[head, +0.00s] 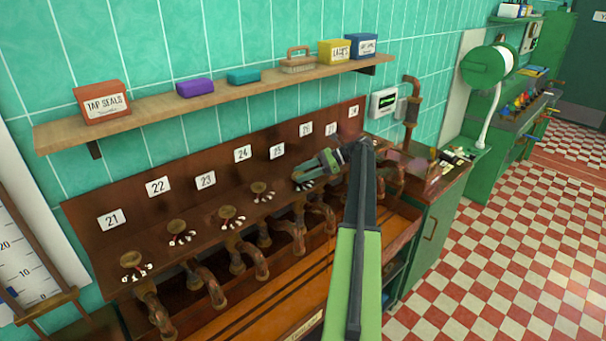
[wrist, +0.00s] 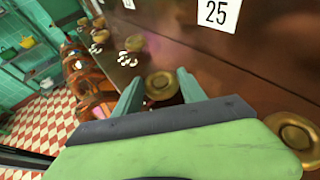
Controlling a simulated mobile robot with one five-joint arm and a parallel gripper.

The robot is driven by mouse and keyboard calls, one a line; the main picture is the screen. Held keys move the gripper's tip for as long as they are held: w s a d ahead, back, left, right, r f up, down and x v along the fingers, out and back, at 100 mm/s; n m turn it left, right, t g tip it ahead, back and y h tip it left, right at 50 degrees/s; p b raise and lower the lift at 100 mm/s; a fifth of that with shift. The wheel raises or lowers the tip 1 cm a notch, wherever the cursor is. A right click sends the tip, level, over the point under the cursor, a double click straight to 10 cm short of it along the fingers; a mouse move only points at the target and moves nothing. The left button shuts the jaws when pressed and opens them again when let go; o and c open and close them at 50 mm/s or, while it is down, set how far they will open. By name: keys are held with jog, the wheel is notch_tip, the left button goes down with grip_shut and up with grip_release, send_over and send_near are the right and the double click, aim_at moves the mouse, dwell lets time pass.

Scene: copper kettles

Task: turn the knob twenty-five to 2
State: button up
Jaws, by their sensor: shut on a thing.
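The knob labelled 25 (wrist: 162,85) is a round brass knob on the brown wooden panel, below its white number plate (head: 277,151). The plate also shows in the wrist view (wrist: 217,12). My gripper (head: 304,174) reaches the knob from the right in the head view and hides most of it. In the wrist view my gripper's (wrist: 162,92) two teal fingers are shut on the knob, one on each side. White scale marks show just under my gripper in the head view, but the pointer and its number cannot be read.
Knob 24 (head: 260,187) stands close on the left; more knobs (wrist: 133,43) stand on the other side. Copper pipes (head: 262,262) run below the row. A wooden shelf (head: 220,95) with boxes and a brush hangs above. The checkered floor (head: 500,230) at right is clear.

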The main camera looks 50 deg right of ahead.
jog(key=o, duration=1.4)
jog(key=shift+c, duration=0.2)
jog(key=shift+d, duration=0.1)
jog(key=p+v, duration=0.3)
jog(key=v, duration=0.4)
jog(key=shift+s+d+r, duration=0.1)
jog(key=shift+s, duration=0.05)
